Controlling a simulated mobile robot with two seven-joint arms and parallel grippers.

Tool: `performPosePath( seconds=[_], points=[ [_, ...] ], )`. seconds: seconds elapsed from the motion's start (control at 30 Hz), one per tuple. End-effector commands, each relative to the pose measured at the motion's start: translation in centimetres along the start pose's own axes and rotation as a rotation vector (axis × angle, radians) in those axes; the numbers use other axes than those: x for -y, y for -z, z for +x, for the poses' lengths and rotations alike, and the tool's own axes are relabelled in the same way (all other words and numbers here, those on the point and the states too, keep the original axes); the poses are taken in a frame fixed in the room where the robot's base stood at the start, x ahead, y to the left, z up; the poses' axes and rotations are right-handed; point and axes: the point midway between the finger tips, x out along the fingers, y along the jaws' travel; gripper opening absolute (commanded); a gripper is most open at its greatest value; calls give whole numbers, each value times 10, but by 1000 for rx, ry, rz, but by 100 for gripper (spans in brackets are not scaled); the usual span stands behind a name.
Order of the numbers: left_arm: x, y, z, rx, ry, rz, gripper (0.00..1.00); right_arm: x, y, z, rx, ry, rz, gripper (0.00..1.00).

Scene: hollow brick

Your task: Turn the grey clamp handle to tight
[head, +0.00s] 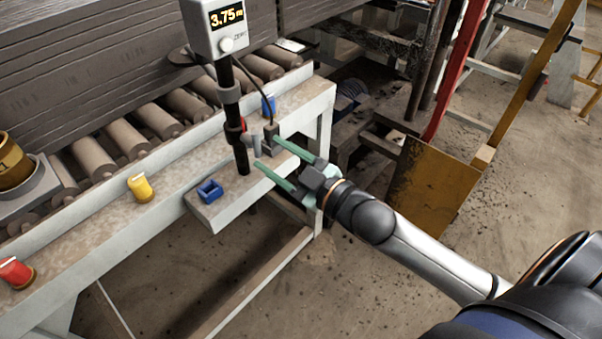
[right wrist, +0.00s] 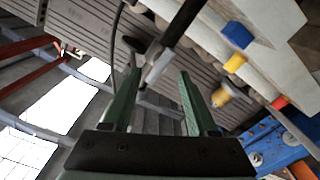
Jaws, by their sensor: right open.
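A black post (head: 239,130) stands at the bench edge with a white display box (head: 216,28) on top reading 3.75 m. The grey clamp handle (head: 256,144) sticks out to the right of the post, beside a small red part on it. In the right wrist view the handle (right wrist: 158,66) shows as a light grey bar ahead of the fingers, below the dark post (right wrist: 184,20). My right gripper (head: 266,153) is open, its green fingers reaching from the right with the tips around the handle's end. I cannot tell whether they touch it. My left gripper is out of view.
The bench (head: 110,226) carries a blue bracket (head: 210,191), a yellow piece (head: 140,187), a red piece (head: 16,272) and a blue block (head: 268,105). A roller conveyor (head: 125,137) with dark grey slabs (head: 100,60) lies behind. A thin cable hangs near the post. Floor at front is clear.

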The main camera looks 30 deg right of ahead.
Motion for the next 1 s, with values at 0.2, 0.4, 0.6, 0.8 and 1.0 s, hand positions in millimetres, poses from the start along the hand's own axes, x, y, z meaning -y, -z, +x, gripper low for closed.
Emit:
performPosePath(
  seconds=[0.2, 0.4, 0.6, 0.8, 1.0],
  points=[
    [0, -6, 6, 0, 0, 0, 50, 1, -3, -36, 3, 1, 1, 59],
    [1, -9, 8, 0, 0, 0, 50, 1, -2, -59, 2, 0, 1, 59],
    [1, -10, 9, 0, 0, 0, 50, 0, 0, -69, 0, 0, -1, 59],
    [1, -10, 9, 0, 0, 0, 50, 0, 0, -71, -2, 0, -1, 59],
    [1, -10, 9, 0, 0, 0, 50, 0, 0, -71, -1, -1, -1, 59]
  ],
)
